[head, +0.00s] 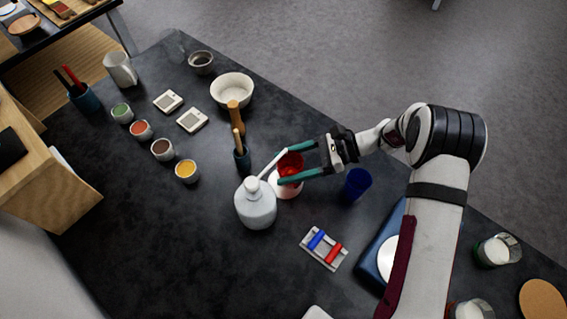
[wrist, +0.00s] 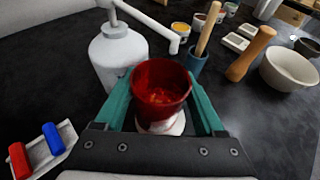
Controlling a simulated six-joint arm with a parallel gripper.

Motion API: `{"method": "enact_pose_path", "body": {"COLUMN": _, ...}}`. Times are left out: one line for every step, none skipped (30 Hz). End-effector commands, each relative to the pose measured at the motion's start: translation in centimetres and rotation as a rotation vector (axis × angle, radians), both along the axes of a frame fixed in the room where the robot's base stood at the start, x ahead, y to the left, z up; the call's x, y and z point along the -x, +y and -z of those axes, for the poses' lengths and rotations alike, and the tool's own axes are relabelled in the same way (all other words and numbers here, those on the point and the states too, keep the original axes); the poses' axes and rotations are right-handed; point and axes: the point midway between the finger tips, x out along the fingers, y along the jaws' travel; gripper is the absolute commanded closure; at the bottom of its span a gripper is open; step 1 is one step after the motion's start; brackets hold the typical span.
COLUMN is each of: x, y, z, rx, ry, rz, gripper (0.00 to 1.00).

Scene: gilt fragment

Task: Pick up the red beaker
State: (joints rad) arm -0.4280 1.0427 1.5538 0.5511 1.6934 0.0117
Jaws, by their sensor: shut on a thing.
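The red beaker (head: 290,168) is near the middle of the dark table in the head view. It also shows in the wrist view (wrist: 161,84), upright, with its open mouth facing the camera. My gripper (head: 284,167) reaches in from the right, with its teal fingers on either side of the beaker. The gripper is shut on the beaker. A whitish round thing (wrist: 163,126) shows directly below the beaker; I cannot tell whether the beaker touches it.
A white pump bottle (head: 256,205) stands very close to the left of the beaker. A blue beaker (head: 356,184) stands to the right under my arm. A holder with blue and red rollers (head: 324,248) lies in front. A small blue pot with brushes (head: 242,157) stands behind left.

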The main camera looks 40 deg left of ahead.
Motion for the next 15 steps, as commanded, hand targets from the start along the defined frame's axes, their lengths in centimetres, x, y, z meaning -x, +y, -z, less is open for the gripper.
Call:
{"method": "enact_pose_path", "body": {"x": 0.0, "y": -0.6, "z": 0.0, "rx": 0.000, "ry": 0.002, "rz": 0.002, "gripper": 0.97}}
{"method": "enact_pose_path", "body": {"x": 0.0, "y": -1.0, "z": 0.0, "rx": 0.000, "ry": 0.002, "rz": 0.002, "gripper": 0.97}}
{"method": "enact_pose_path", "body": {"x": 0.0, "y": -1.5, "z": 0.0, "rx": 0.000, "ry": 0.001, "rz": 0.001, "gripper": 0.97}}
{"method": "enact_pose_path", "body": {"x": 0.0, "y": -2.0, "z": 0.0, "rx": 0.000, "ry": 0.001, "rz": 0.003, "gripper": 0.97}}
{"method": "enact_pose_path", "body": {"x": 0.0, "y": -2.4, "z": 0.0, "rx": 0.000, "ry": 0.001, "rz": 0.003, "gripper": 0.97}}
{"method": "enact_pose_path", "body": {"x": 0.0, "y": -3.1, "z": 0.0, "rx": -0.001, "ry": 0.001, "rz": 0.002, "gripper": 0.97}}
{"method": "enact_pose_path", "body": {"x": 0.0, "y": -3.7, "z": 0.0, "rx": -0.001, "ry": 0.002, "rz": 0.003, "gripper": 0.97}}
{"method": "enact_pose_path", "body": {"x": 0.0, "y": -4.2, "z": 0.0, "rx": 0.000, "ry": 0.003, "rz": 0.004, "gripper": 0.97}}
{"method": "enact_pose_path", "body": {"x": 0.0, "y": -5.0, "z": 0.0, "rx": 0.000, "ry": 0.001, "rz": 0.003, "gripper": 0.97}}
{"method": "enact_pose_path", "body": {"x": 0.0, "y": -5.6, "z": 0.0, "rx": 0.000, "ry": 0.002, "rz": 0.004, "gripper": 0.97}}
{"method": "enact_pose_path", "body": {"x": 0.0, "y": -6.2, "z": 0.0, "rx": 0.001, "ry": 0.002, "rz": 0.003, "gripper": 0.97}}
{"method": "enact_pose_path", "body": {"x": 0.0, "y": -7.0, "z": 0.0, "rx": -0.001, "ry": 0.001, "rz": 0.003, "gripper": 0.97}}
{"method": "enact_pose_path", "body": {"x": 0.0, "y": -7.5, "z": 0.0, "rx": 0.000, "ry": 0.001, "rz": 0.004, "gripper": 0.97}}
{"method": "enact_pose_path", "body": {"x": 0.0, "y": -8.1, "z": 0.0, "rx": 0.001, "ry": 0.001, "rz": 0.003, "gripper": 0.97}}
{"method": "enact_pose_path", "body": {"x": 0.0, "y": -8.8, "z": 0.0, "rx": -0.001, "ry": 0.001, "rz": 0.003, "gripper": 0.97}}
